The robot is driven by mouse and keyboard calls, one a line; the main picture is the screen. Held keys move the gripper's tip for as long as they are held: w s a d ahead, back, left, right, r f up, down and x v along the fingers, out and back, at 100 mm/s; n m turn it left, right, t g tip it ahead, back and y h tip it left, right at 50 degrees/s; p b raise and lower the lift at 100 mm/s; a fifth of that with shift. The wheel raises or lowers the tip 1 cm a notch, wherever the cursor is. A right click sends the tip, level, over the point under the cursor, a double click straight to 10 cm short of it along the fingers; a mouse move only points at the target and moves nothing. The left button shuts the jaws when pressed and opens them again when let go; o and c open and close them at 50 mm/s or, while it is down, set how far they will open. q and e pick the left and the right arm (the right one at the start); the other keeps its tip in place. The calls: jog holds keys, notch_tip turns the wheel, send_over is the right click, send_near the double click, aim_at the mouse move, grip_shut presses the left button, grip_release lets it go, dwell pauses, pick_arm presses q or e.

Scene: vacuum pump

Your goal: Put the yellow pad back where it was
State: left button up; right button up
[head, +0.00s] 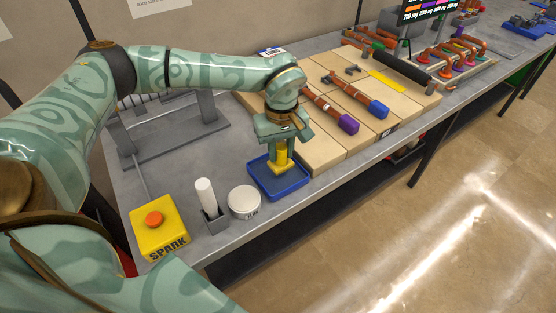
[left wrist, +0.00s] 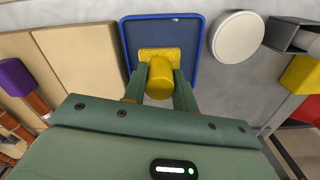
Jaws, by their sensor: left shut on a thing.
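The yellow pad (head: 281,163) has an upright knob and a flat base. My left gripper (head: 283,150) points down and is shut on the pad's knob. The pad is over the blue tray (head: 297,188); I cannot tell if its base touches the tray floor. In the left wrist view the pad (left wrist: 159,72) sits between the two fingers of the gripper (left wrist: 160,84), near the middle of the blue-rimmed tray (left wrist: 128,46). My right gripper is not in view.
A white round tin (head: 244,201), a white stick in a grey holder (head: 214,219) and a yellow SPARK box (head: 160,228) stand left of the tray. Wooden blocks (head: 325,155) with purple-ended and blue-ended tools lie to the right. The table's front edge is close to the tray.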

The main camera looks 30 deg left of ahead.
aim_at(278, 160)
pick_arm(q)
jog(key=shift+a+f, duration=0.3)
notch_tip(278, 160, down, 3)
jog(key=shift+s+a+r+b, duration=0.1)
jog(key=shift+s+a+b, duration=0.05)
jog(key=shift+b, duration=0.3)
jog(key=shift+f, duration=0.3)
jog(key=shift+f, duration=0.15)
jog(key=o, duration=1)
